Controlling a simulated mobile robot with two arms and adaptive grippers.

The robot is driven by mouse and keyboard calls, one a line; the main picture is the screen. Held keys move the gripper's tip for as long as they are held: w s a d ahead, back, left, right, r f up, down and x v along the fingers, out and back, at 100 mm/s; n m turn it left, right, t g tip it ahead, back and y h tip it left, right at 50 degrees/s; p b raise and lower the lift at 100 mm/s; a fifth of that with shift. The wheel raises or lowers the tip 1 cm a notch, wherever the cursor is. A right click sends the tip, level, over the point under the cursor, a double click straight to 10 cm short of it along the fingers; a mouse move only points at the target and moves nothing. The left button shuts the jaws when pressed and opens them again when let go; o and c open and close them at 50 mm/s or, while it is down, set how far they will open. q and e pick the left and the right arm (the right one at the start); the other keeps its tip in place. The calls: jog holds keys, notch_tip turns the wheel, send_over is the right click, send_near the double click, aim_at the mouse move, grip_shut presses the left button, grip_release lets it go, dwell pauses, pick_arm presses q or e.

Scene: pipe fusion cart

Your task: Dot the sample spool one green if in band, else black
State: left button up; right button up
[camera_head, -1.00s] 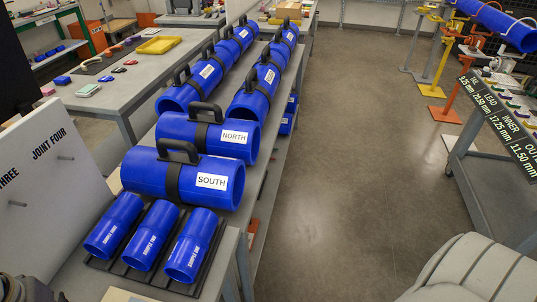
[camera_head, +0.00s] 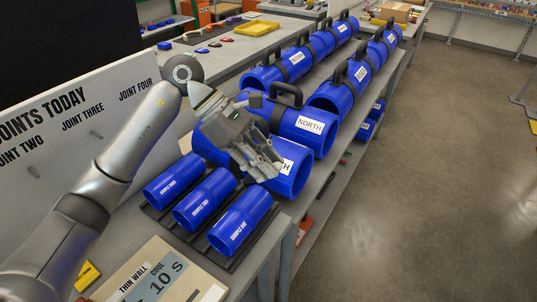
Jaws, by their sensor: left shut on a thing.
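Three blue sample spools lie side by side on a dark ribbed rack (camera_head: 185,237) at the bench's near end. The rightmost one (camera_head: 243,222) seems to be lettered sample one; the small print is hard to read. The middle spool (camera_head: 206,199) and left spool (camera_head: 173,181) lie beside it. No coloured dot shows on them. My left gripper (camera_head: 266,170) is in front of the blue SOUTH pipe (camera_head: 296,183), beyond the spools, and covers most of its label. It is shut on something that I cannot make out. My right gripper is not in view.
The NORTH pipe (camera_head: 309,128) with a black handle and more blue pipes stand behind. A white joints board (camera_head: 70,110) is at the left. A thin-wall code card (camera_head: 150,280) lies in front. Clear floor (camera_head: 430,170) is at the right.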

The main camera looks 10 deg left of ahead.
pick_arm(q)
jog(key=w+r+n+t+h, duration=0.1)
jog(key=w+r+n+t, duration=0.1)
jog(key=w+n, duration=0.1)
jog(key=shift+d+t+h+b, duration=0.1)
jog(key=shift+t+h+b, duration=0.25)
jog(key=shift+t+h, duration=0.05)
notch_tip(320, 180, down, 7)
jog(key=b, duration=0.6)
jog(key=shift+r, duration=0.2)
jog(key=shift+f+b, duration=0.15)
jog(key=shift+b, duration=0.25)
dwell(1.1)
dwell(0.8)
